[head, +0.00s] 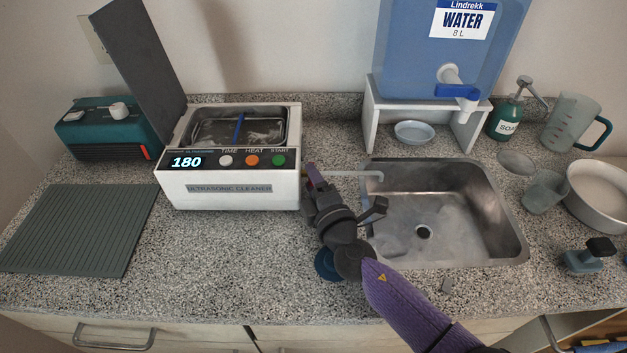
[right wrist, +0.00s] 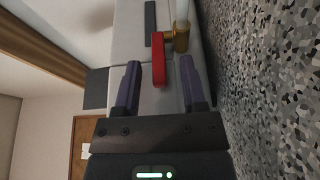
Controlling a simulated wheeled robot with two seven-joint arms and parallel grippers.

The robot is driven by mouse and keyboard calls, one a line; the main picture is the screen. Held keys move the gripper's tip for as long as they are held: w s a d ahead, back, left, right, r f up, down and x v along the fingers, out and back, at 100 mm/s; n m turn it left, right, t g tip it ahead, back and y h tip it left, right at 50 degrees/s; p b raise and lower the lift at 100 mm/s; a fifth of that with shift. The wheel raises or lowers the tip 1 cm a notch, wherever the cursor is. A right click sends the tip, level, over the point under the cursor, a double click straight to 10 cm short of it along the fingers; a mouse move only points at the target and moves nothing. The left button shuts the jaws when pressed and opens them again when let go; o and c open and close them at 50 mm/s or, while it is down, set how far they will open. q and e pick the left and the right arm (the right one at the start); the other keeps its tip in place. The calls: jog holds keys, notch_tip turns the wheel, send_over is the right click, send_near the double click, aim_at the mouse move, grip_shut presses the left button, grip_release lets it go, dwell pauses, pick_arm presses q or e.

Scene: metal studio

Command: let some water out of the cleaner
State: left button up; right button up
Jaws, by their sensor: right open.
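The white ultrasonic cleaner (head: 230,187) stands on the counter with its grey lid (head: 137,65) raised. Its display reads 180, and a blue thing shows in its metal basin. In the right wrist view a red lever (right wrist: 158,62) sits on a brass valve (right wrist: 181,40) at the cleaner's side. A pale drain tube (head: 352,174) runs from that side over the sink (head: 478,205). My right gripper (head: 312,174) is at the cleaner's right side. Its purple fingers are apart, with the lever's free end between them and a gap on both sides. My left gripper is out of view.
A blue water tank (head: 420,50) stands on a white stand behind the sink, with a small dish (head: 413,132) below. A ribbed mat (head: 80,228) and teal device (head: 110,130) are left. A soap bottle (head: 507,118), jug (head: 573,122) and bowl (head: 600,190) are right.

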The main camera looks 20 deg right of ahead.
jog(key=shift+s, duration=0.1)
jog(key=s, duration=0.6)
jog(key=s+d, duration=0.1)
jog(key=s, duration=0.2)
jog(key=shift+f+b, duration=0.1)
jog(key=shift+b, duration=0.2)
jog(key=shift+s, duration=0.35)
